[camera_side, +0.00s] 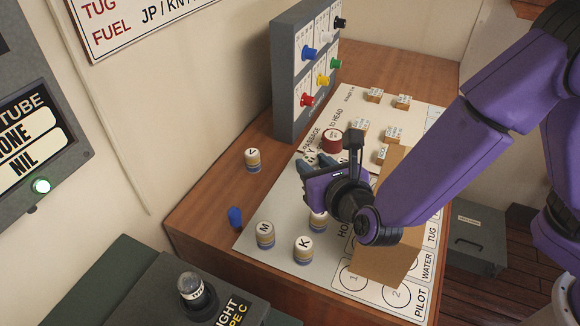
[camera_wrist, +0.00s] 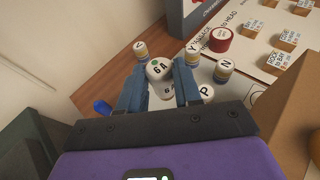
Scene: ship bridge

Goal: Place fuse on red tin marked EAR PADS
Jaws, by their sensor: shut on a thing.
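The fuse (camera_wrist: 159,69), a small white-topped piece marked 6A with a green dot, is between the two blue-grey fingers of my gripper (camera_wrist: 159,80) in the wrist view. My gripper (camera_side: 316,162) is shut on it, above the white chart; the fuse is hard to make out in the side view. The red tin (camera_wrist: 220,40) stands on the chart, beyond and to the right of the fuse in the wrist view. It also shows in the side view (camera_side: 331,140), just behind the fingers, with a pale top. Its lettering is too small to read.
Several lettered round pieces stand nearby, including Y (camera_wrist: 192,52), N (camera_wrist: 223,70), M (camera_side: 265,235) and K (camera_side: 302,250). Small labelled wooden blocks (camera_side: 395,134) stand right of the tin. A cardboard box (camera_side: 385,245) and a grey switch panel (camera_side: 305,70) flank the area.

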